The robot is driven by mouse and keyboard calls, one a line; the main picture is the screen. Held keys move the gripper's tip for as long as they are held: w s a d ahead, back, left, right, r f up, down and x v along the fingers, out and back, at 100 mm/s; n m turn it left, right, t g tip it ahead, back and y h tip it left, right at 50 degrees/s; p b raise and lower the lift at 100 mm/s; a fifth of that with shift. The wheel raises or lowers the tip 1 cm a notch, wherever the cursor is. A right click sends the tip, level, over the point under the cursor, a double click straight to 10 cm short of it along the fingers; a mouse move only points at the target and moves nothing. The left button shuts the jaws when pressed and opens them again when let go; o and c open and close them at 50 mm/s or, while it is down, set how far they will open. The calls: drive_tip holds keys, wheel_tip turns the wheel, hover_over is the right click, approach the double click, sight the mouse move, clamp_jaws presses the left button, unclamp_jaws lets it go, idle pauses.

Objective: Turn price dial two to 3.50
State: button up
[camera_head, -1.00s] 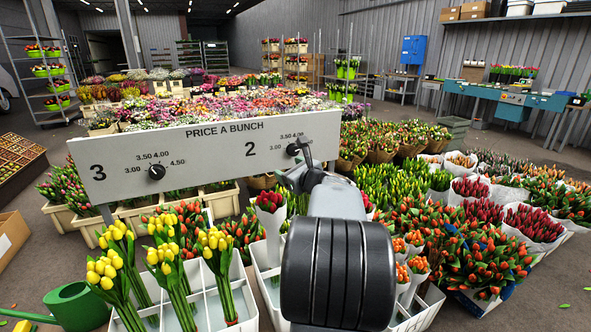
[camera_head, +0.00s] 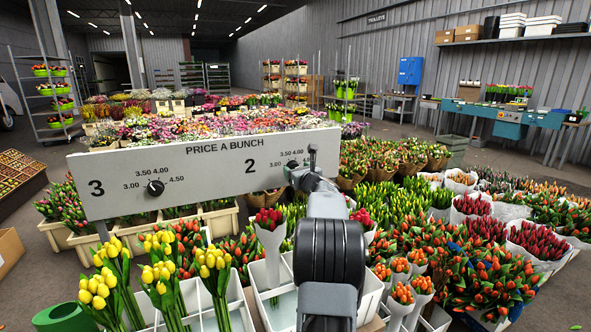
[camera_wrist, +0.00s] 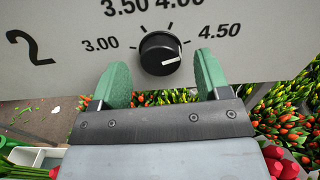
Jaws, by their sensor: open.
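The price board (camera_head: 215,190) is a pale panel headed PRICE A BUNCH. Price dial two (camera_wrist: 160,53) is a black round knob, with 3.00, 3.50, 4.00 and 4.50 printed around it. Its white pointer line points right, a little below the 4.50 mark. My gripper (camera_wrist: 163,76) is open, with green fingertips to the left and right of the knob's lower part. Gaps show between the fingers and the knob. In the head view, my gripper (camera_head: 306,168) partly covers dial two's area.
The other dial (camera_head: 155,188), beside the number 3, is at the board's left. Crates of yellow tulips (camera_head: 160,275) and red tulips (camera_head: 268,220) stand below the board. Wrapped tulip bunches (camera_head: 470,245) crowd the right side.

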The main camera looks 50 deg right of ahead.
drive_tip(key=shift+x, duration=0.8)
drive_tip(key=shift+c, duration=0.3)
drive_tip(key=c, duration=0.9)
drive_tip(key=shift+o, duration=0.2)
